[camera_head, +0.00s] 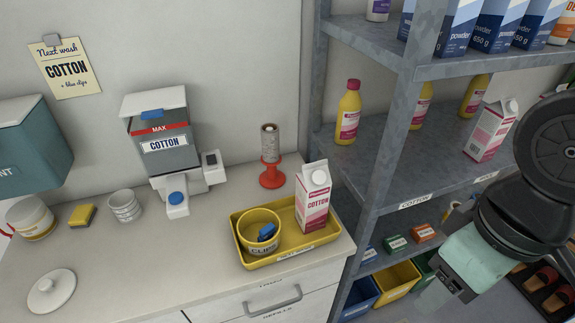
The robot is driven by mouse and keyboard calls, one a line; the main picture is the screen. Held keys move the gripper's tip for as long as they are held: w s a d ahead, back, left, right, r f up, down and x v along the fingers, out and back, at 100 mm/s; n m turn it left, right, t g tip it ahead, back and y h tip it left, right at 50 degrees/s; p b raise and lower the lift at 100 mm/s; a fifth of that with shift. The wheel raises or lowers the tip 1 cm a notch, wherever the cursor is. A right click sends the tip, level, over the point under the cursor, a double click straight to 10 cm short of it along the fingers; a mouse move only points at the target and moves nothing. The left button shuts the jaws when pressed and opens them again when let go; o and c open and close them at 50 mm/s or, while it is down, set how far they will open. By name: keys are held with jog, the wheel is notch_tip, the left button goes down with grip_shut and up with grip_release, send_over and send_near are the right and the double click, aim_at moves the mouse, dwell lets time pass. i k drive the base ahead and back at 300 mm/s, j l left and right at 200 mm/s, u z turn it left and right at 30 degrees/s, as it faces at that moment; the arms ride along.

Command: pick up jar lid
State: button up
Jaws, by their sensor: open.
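The jar lid (52,291), a round white disc with a small knob on top, lies on the counter (150,285) at the lower left, near the counter's front. Nothing covers it. My gripper (434,296) is at the lower right, in front of the metal shelf and well to the right of the counter. It is far from the lid, open, and I see nothing held in it.
A yellow tray (285,262) holds a yellow tub (246,228) and a carton (312,198). The metal shelf (385,150) stands right of the counter. The counter's front middle is clear.

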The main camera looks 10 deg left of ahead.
aim_at(55, 289)
jog(key=u, duration=2.25)
